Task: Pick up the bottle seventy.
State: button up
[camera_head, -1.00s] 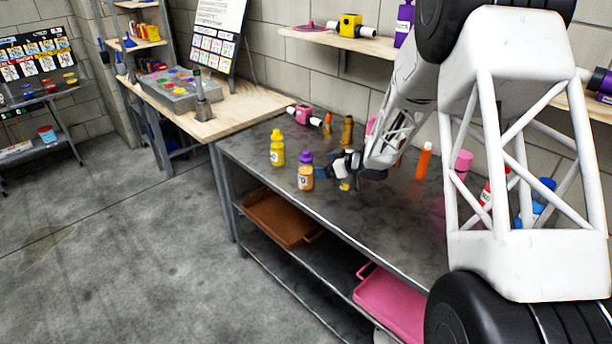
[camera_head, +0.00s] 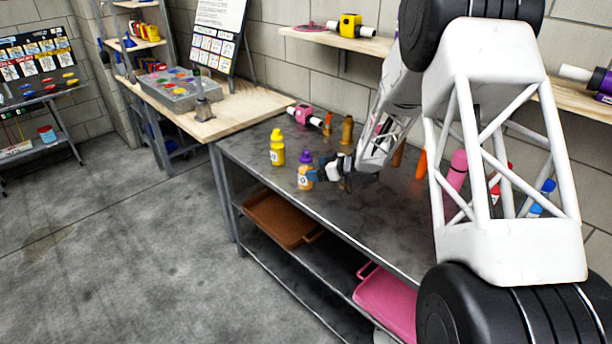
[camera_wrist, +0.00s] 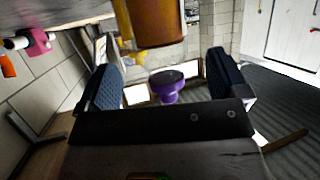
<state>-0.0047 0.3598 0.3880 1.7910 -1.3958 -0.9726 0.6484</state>
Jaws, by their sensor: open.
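An amber bottle with a purple cap (camera_head: 305,177) stands upright on the metal workbench and has a pale label on its front. The label is too small to read as seventy. My gripper (camera_head: 322,168) is at the bottle's right side, close to it. In the wrist view my gripper (camera_wrist: 170,88) is open, its two dark pads apart, with the purple cap (camera_wrist: 167,80) between them in the picture. An amber body (camera_wrist: 155,25) shows above the cap, cut by the top edge. I cannot tell whether the pads touch the bottle.
A yellow bottle (camera_head: 277,148) stands just behind left. A pink-and-white item (camera_head: 304,116) and a brown bottle (camera_head: 347,130) stand farther back. A pink bottle (camera_head: 457,170) is partly behind my arm. The workbench's front edge (camera_head: 310,212) is near.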

aim_at(306, 159)
jog(key=shift+a, duration=0.15)
jog(key=shift+x, duration=2.45)
jog(key=c, duration=1.2)
jog(key=shift+r, duration=0.1)
jog(key=shift+c, duration=0.2)
jog(key=shift+r, duration=0.4)
notch_tip(306, 159, up, 3)
jog(key=shift+f, duration=0.1)
jog(key=s+d+r, duration=0.1)
jog(key=s+d, duration=0.2)
jog(key=s, duration=1.2)
jog(key=shift+s+d, duration=0.15)
jog(key=shift+s, duration=0.15)
